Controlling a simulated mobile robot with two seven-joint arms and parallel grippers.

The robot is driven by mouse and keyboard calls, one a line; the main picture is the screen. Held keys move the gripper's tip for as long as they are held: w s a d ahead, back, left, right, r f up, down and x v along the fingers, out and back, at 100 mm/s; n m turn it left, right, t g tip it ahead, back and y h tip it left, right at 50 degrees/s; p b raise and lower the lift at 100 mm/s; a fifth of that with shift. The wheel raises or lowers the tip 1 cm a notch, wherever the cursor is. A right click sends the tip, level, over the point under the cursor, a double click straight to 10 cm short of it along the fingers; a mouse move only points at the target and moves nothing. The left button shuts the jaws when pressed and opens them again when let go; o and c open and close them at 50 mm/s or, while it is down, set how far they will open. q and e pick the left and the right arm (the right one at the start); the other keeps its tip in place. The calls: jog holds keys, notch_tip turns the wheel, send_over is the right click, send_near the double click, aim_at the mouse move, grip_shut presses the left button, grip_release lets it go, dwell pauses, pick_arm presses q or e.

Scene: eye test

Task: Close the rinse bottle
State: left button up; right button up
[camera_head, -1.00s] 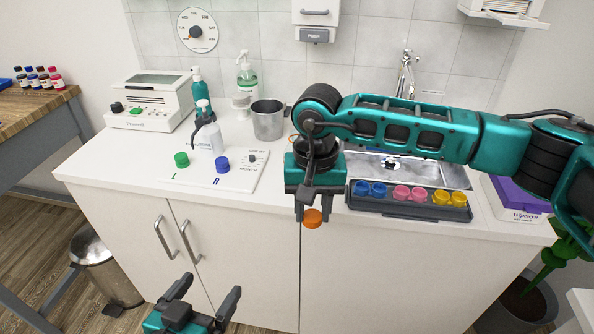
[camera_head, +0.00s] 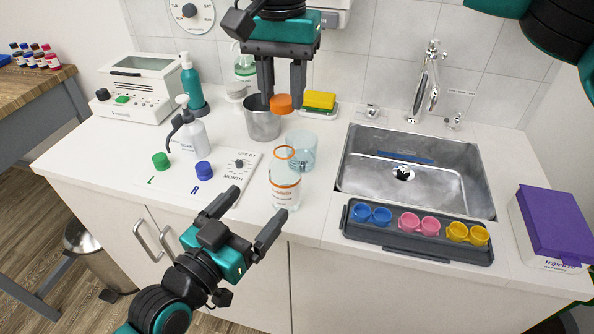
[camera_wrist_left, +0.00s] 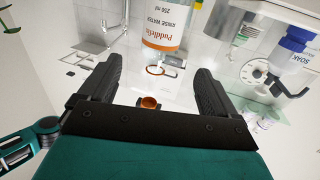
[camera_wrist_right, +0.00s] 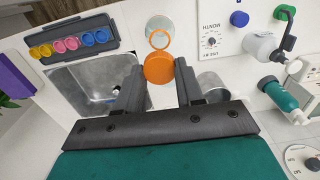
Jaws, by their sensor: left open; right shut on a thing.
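The rinse bottle (camera_head: 285,193) stands upright on the counter, clear with an orange-ringed open neck. In the left wrist view the bottle (camera_wrist_left: 162,28) appears upside down, its label readable. My right gripper (camera_head: 281,96) is shut on the orange cap (camera_head: 281,104), held above and behind the bottle in the head view. The right wrist view shows the cap (camera_wrist_right: 158,68) between the fingertips, with the bottle's ring (camera_wrist_right: 159,38) just beyond. My left gripper (camera_head: 261,204) is open and empty, its fingers pointing at the bottle but apart from it.
A clear glass (camera_head: 302,148) stands right behind the bottle, with a metal cup (camera_head: 262,122) farther back. A white panel (camera_head: 222,180) with green and blue caps and a pump bottle (camera_head: 188,130) are left. A sink (camera_head: 362,180) and tray of coloured cups (camera_head: 400,243) are right.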

aim_at(289, 167)
pick_arm(q)
jog(key=shift+w, duration=0.1)
pick_arm(e)
jog(key=shift+r, duration=0.1)
pick_arm(q)
jog(key=x, duration=1.2)
jog(key=shift+r, duration=0.1)
jog(key=c, duration=1.5)
pick_arm(e)
jog(key=shift+f, duration=2.5)
